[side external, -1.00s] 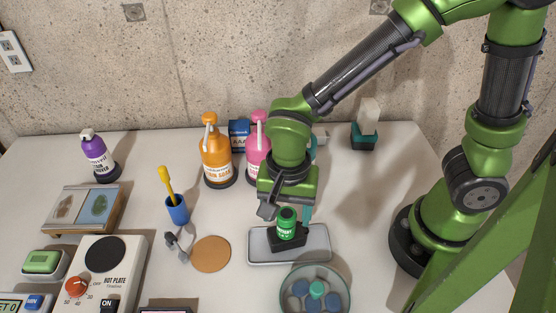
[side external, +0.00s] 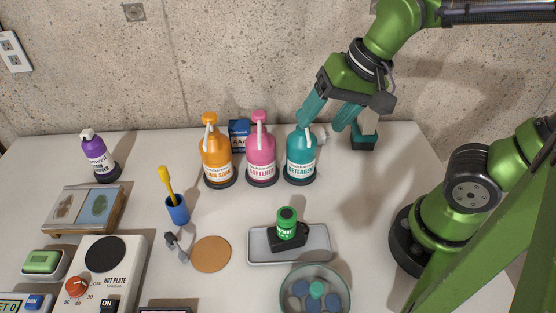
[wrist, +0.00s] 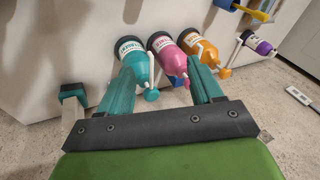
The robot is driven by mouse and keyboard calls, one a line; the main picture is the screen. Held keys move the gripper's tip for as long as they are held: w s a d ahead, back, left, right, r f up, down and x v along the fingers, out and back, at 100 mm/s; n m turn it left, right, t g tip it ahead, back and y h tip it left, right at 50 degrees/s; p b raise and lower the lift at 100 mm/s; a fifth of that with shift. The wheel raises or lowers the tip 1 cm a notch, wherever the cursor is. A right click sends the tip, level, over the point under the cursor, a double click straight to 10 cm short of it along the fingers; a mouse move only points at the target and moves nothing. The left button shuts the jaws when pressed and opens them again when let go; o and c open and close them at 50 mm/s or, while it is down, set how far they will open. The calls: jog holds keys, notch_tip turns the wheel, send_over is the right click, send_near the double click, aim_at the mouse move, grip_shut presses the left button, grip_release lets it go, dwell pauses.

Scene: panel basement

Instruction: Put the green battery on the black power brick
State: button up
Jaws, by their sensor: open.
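The green battery (side external: 287,222) stands upright on the black power brick (side external: 288,239) in the side external view. The brick lies on a grey tray (side external: 318,244) toward the front of the table. My gripper (side external: 326,121) is open and empty, high at the back right near the teal detergent bottle, well apart from the battery. In the wrist view its two teal fingers (wrist: 163,87) are spread, with bottles beyond them. The battery and the brick do not show in the wrist view.
Orange (side external: 216,155), pink (side external: 261,156) and teal (side external: 301,156) pump bottles stand in a row behind the tray. A round glass dish (side external: 344,291) stands in front of it. A cork disc (side external: 211,254) and a blue cup (side external: 177,210) are to the left.

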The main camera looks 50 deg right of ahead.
jog(key=d+n+t, duration=0.1)
jog(key=d+r+t, duration=0.1)
jog(key=d, duration=0.1)
jog(key=s+d+n, duration=0.1)
jog(key=shift+d+r+n+t, duration=0.25)
jog(key=shift+d+n+t, duration=0.05)
jog(key=shift+t, duration=0.1)
dwell(0.9)
